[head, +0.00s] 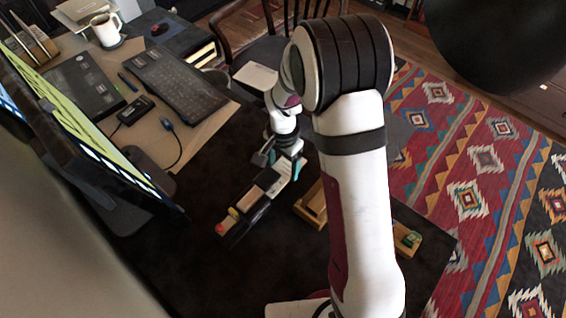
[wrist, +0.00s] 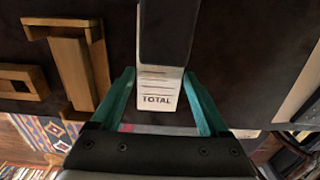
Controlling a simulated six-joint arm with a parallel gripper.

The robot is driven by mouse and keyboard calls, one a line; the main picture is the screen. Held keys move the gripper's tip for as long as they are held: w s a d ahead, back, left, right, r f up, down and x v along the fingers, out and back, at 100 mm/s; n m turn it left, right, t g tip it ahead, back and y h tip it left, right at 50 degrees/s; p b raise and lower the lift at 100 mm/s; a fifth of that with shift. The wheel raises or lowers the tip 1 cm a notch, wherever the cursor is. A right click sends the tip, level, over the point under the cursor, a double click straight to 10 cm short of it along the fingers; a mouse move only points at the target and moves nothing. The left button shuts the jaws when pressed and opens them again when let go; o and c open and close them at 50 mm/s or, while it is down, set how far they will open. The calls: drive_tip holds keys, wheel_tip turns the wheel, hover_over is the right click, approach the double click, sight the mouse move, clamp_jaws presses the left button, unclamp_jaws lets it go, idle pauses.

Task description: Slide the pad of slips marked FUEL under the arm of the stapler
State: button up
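A pad of white slips (wrist: 158,92) shows the printed word TOTAL and a few lines in the wrist view; no FUEL mark is visible. My gripper (wrist: 160,74) has its teal fingertips against the pad's two sides, with no clear gap. The long black arm of the stapler (wrist: 166,35) covers the pad's far end, in line with it. Whether they touch I cannot tell. In the head view the dark stapler (head: 245,211) lies on the dark desk, and my gripper (head: 285,166) is at its upper right end.
A wooden stand (head: 312,205) is right of the stapler, and a small wooden tray with a green item (head: 410,239) is farther right. Dark desk below the stapler is clear.

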drive_tip(key=shift+o, duration=1.3)
wheel_tip(320, 180, up, 16)
drive_tip(key=shift+f, duration=0.1)
